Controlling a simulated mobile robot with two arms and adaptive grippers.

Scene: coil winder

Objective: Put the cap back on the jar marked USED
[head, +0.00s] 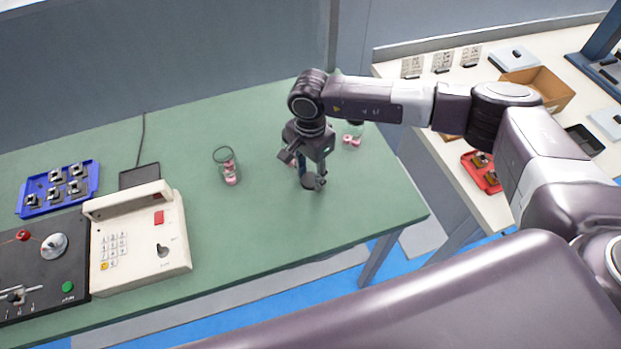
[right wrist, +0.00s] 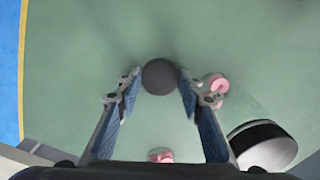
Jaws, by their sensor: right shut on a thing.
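My right gripper (head: 313,183) points down over the right part of the green table. It is shut on a dark round cap (right wrist: 160,76), which shows between its fingertips in the right wrist view; its height above the table is hard to judge. A glass jar (head: 226,166) with pink pieces inside stands upright left of the gripper, and no cap shows on it. Another glass jar (head: 355,130), with pink pieces low in it, is partly hidden behind my right arm; a dark top (right wrist: 262,145) shows in the right wrist view. No USED marking is readable. My left gripper is out of view.
A pink piece (right wrist: 160,156) shows near the gripper body. A cream keypad device (head: 140,240), a blue tray (head: 60,188) and a dark control panel (head: 40,265) occupy the table's left. Green table (head: 265,225) is clear in front. A side bench with boxes stands right.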

